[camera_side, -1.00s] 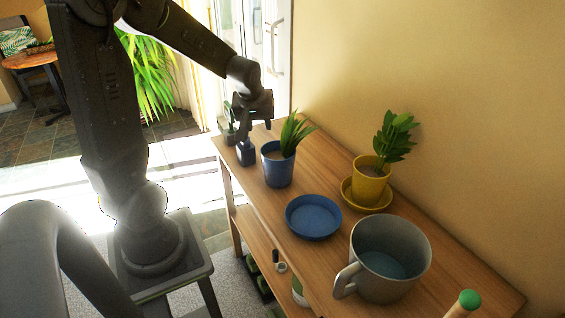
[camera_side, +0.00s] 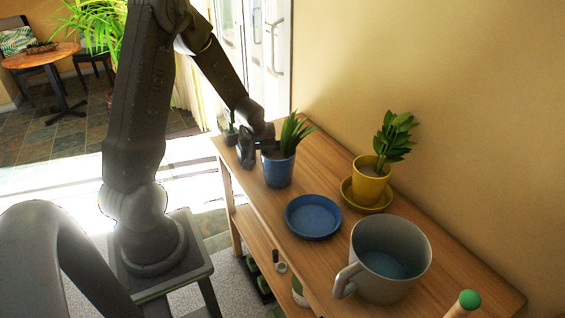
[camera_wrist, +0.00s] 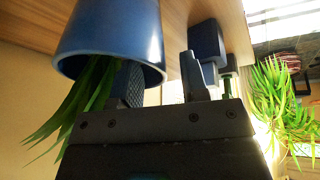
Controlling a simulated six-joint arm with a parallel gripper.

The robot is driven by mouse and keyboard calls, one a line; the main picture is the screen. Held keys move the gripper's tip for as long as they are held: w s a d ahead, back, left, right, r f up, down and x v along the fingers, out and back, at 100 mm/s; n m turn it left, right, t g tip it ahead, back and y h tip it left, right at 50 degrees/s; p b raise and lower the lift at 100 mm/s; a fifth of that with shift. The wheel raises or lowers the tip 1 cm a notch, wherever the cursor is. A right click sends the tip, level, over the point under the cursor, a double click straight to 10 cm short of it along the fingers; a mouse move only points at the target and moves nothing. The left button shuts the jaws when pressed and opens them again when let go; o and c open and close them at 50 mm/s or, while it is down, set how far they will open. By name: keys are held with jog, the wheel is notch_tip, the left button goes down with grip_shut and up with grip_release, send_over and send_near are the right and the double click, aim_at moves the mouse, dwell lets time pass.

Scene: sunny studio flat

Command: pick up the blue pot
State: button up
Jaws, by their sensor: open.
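The blue pot (camera_side: 278,172) stands upright on the wooden shelf top and holds a spiky green plant (camera_side: 293,133). In the wrist view the pot (camera_wrist: 115,30) fills the upper left. My gripper (camera_side: 266,147) is at the pot's rim on its far-left side. In the wrist view my open gripper (camera_wrist: 162,68) has one finger overlapping the pot's mouth beside the leaves and the other outside the wall, so the jaws appear to straddle the rim. The tip of the inner finger is partly hidden. The pot rests on the wood, not gripped.
A small dark blue object (camera_wrist: 206,42) stands close beyond the outer finger. Bare wood (camera_side: 322,160) lies right of the pot.

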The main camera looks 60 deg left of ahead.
jog(key=shift+x, duration=0.85)
grip_shut()
dwell(0.8)
